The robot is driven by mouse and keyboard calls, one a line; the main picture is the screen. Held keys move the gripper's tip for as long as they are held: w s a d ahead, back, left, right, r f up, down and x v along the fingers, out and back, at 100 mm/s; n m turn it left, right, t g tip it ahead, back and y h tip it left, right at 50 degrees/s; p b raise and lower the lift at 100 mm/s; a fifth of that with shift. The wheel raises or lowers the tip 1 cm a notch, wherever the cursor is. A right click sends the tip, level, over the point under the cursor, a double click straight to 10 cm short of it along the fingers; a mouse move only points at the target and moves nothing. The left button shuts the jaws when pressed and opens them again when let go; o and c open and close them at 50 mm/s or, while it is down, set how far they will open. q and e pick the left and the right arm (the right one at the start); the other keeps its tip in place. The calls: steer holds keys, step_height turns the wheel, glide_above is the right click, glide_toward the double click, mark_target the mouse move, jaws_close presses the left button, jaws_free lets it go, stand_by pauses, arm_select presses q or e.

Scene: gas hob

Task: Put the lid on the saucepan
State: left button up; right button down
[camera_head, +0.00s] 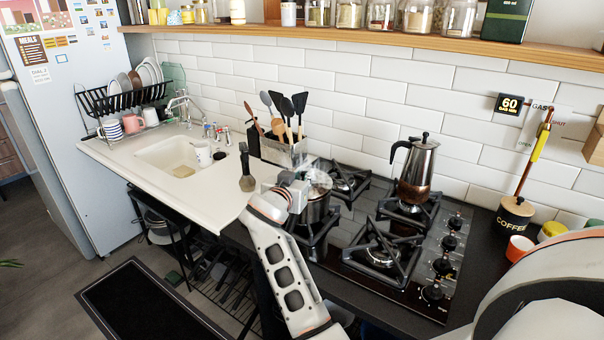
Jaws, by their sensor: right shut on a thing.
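My right gripper (312,176) is over the pan, shut on what looks like the clear glass lid (322,181). The lid is small and blurred here, and the gripper covers part of it. It is at the pan's top; I cannot tell whether it touches the rim. My left gripper is not in view.
A moka pot (418,168) stands on the back right burner. The front right burner (382,255) is empty. The sink (180,156) is at the left.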

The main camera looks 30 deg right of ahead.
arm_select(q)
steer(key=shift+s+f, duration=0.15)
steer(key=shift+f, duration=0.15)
arm_select(e)
steer(key=shift+a+r, duration=0.1)
stand_by(1.0)
